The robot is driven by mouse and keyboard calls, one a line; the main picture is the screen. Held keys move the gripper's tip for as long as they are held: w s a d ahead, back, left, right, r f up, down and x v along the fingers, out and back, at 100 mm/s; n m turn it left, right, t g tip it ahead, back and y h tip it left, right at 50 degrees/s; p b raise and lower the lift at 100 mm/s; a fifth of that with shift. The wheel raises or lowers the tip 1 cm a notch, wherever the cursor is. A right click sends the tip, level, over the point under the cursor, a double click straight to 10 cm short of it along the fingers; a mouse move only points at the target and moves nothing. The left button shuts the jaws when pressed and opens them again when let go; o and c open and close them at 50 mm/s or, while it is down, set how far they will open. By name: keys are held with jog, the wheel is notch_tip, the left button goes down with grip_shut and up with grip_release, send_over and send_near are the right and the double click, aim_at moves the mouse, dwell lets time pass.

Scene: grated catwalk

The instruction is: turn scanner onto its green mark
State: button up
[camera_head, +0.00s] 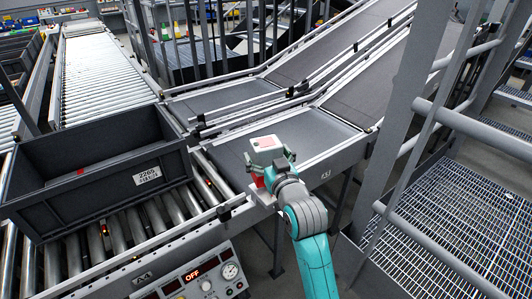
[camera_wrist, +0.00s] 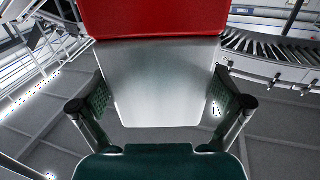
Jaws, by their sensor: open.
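The scanner (camera_head: 266,146) looks like a pale grey box with a red patch on top, standing at the edge of the conveyor. A red part also shows below it, beside my gripper. My gripper (camera_head: 276,170) is at the scanner, its fingers open. In the wrist view a pale grey face (camera_wrist: 160,85) with a red part (camera_wrist: 150,18) above it fills the room between my two finger pads (camera_wrist: 162,98). Narrow gaps seem to show on both sides; I cannot tell whether a pad touches. I cannot make out a green mark in either view.
A dark grey crate (camera_head: 75,160) with a white label sits on the rollers at left. A control panel (camera_head: 195,275) with a red OFF display is at the bottom. Belt conveyors (camera_head: 215,98) run behind the scanner. Grey railings (camera_head: 415,130) and a grated walkway (camera_head: 455,215) stand right.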

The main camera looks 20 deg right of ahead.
jog(key=shift+w, duration=0.2)
jog(key=c, duration=1.1)
jog(key=shift+d+n+y, duration=0.1)
jog(key=shift+n+y, duration=0.2)
jog(key=shift+y, duration=0.2)
jog(key=shift+f+n+y, duration=0.1)
jog(key=shift+n+y, duration=0.5)
jog(key=shift+y, duration=0.3)
jog(key=shift+n+g+y, duration=0.4)
jog(key=shift+n+y, duration=0.2)
jog(key=shift+y, duration=0.3)
